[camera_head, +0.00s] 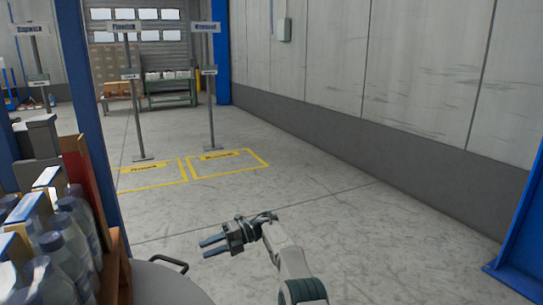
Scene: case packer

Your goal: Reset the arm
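My gripper (207,247) is in the lower middle of the head view, out in front of my arm (290,262). Its two blue-grey fingers point left and stand apart with a gap between them. Nothing shows between the fingers. The arm reaches up from the bottom edge, bent at the wrist, over bare concrete floor.
Several bottles (70,245) and boxes stand on a wooden shelf at lower left, beside a blue post (88,100). Sign posts (210,110) stand by yellow floor markings (228,162). A green table (170,92) is far back. A blue frame (520,240) stands right. The middle floor is clear.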

